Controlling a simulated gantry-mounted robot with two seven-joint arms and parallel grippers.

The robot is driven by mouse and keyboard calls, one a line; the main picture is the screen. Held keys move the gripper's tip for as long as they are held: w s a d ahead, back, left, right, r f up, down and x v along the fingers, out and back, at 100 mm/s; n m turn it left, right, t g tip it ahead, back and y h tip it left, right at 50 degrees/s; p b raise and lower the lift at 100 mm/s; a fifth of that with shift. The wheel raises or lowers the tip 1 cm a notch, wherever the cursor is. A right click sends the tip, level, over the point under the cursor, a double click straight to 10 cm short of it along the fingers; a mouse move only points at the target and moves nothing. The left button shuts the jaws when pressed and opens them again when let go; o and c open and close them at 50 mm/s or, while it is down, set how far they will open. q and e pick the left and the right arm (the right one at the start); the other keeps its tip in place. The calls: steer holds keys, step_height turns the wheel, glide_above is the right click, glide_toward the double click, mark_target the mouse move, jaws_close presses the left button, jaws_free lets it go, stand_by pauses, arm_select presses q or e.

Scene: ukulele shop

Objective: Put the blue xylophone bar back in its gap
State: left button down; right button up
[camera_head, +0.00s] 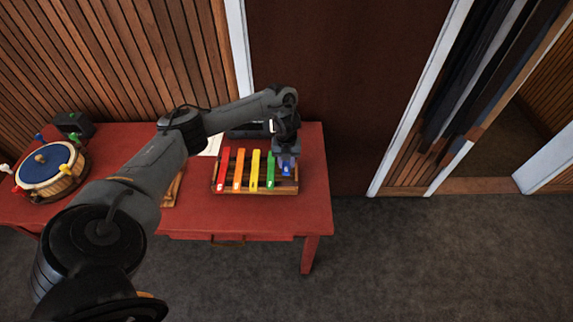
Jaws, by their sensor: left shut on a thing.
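The xylophone (256,190) is a brown wooden frame on the red table, with red, orange, yellow and green bars (271,170) lying side by side. The blue bar (287,168) is at the right end of the frame, right of the green bar. My left gripper (287,157) points down over that end and is shut on the blue bar. The gripper hides the bar's far part. I cannot tell whether the bar rests in the frame or is held just above it. My right gripper is not in view.
The red table (318,205) has free room right of the xylophone. A drum (48,170) with a blue top and a dark box (73,124) stand at the left. A dark device (250,130) and white paper (211,146) lie behind the xylophone. My left arm crosses the table.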

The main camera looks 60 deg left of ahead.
arm_select(q)
steer(key=shift+f, duration=0.15)
steer(key=shift+f+b, duration=0.8)
steer(key=shift+b, duration=0.1)
step_height(320, 180, down, 3)
steer(key=b, duration=0.3)
steer(key=shift+f, duration=0.2)
steer(key=shift+f+b, duration=1.1)
steer(key=shift+f, duration=0.5)
steer(key=c, duration=0.9)
jaws_free()
steer(key=shift+c, duration=0.2)
steer(key=shift+o, duration=1)
steer(key=shift+s+a, duration=0.1)
steer(key=shift+s, duration=0.05)
